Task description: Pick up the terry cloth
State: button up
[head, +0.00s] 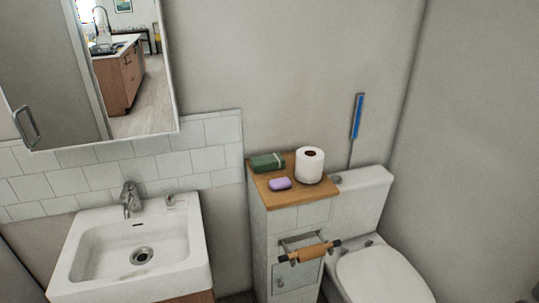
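A small dark green block-shaped item (267,162) with a pale band lies on the wooden top of the narrow cabinet (322,201), at its back left. It may be the folded terry cloth, but it is too small to tell for sure. Nothing else in view looks like a cloth. My gripper is not in view.
A purple soap-like bar (280,184) and a white paper roll (310,165) sit close by on the same top. A brown roll on a holder (309,253) sticks out in front. A toilet (381,275) stands right, a sink (135,246) left. A blue-handled brush (357,117) stands behind.

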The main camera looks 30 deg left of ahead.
aim_at(267, 163)
jog(key=u, duration=0.45)
jog(key=i, duration=0.8)
jog(key=u, duration=0.75)
